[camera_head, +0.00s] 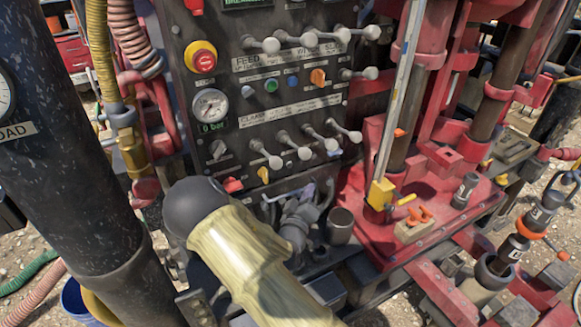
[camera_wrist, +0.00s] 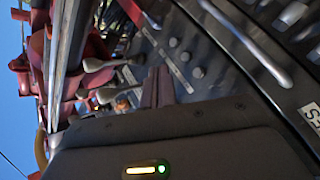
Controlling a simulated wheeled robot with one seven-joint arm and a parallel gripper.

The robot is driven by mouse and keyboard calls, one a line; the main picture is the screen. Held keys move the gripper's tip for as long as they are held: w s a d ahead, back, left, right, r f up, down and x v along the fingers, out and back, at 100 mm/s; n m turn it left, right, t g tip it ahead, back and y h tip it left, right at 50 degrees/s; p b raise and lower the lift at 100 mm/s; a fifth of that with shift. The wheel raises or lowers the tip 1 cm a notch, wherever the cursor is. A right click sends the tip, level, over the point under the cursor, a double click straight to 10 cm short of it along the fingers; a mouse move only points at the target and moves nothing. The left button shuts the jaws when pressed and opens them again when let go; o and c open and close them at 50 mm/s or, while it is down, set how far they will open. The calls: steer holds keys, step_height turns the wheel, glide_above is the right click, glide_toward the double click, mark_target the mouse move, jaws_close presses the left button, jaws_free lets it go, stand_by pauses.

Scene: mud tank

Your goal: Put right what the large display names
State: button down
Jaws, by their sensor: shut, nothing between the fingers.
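A dark display with green lettering (camera_head: 246,3) is cut off by the top edge of the head view, so its message cannot be read in full. Below it is the control panel (camera_head: 225,140) with rows of levers with grey knobs (camera_head: 271,45), a red emergency button on yellow (camera_head: 202,58), an orange knob (camera_head: 318,77) and a gauge marked 0 bar (camera_head: 210,106). In the wrist view my gripper (camera_wrist: 158,84) is shut and empty, its fingers in front of a panel with small knobs and levers (camera_wrist: 98,65). I cannot make out the gripper in the head view.
A thick black post (camera_head: 75,150) stands at the left. Red rig framework (camera_head: 430,190) with a yellow clamp (camera_head: 380,194) fills the right. A grey cup (camera_head: 340,225) stands below the panel. Hoses (camera_head: 30,272) and a blue bucket (camera_head: 78,302) lie lower left.

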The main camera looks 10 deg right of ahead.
mark_target(289, 164)
steer(key=shift+w, duration=0.1)
steer(key=w+a, duration=0.2)
steer(key=w, duration=0.6)
steer(key=shift+a, duration=0.3)
steer(key=shift+w, duration=0.15)
stand_by(1.8)
steer(key=shift+w+a+b, duration=0.15)
steer(key=shift+w+b, duration=0.2)
steer(key=shift+w+a, duration=0.15)
steer(key=shift+w, duration=0.3)
stand_by(1.0)
steer(key=shift+s, duration=0.1)
steer(key=shift+s+d, duration=0.25)
steer(key=shift+s, duration=0.5)
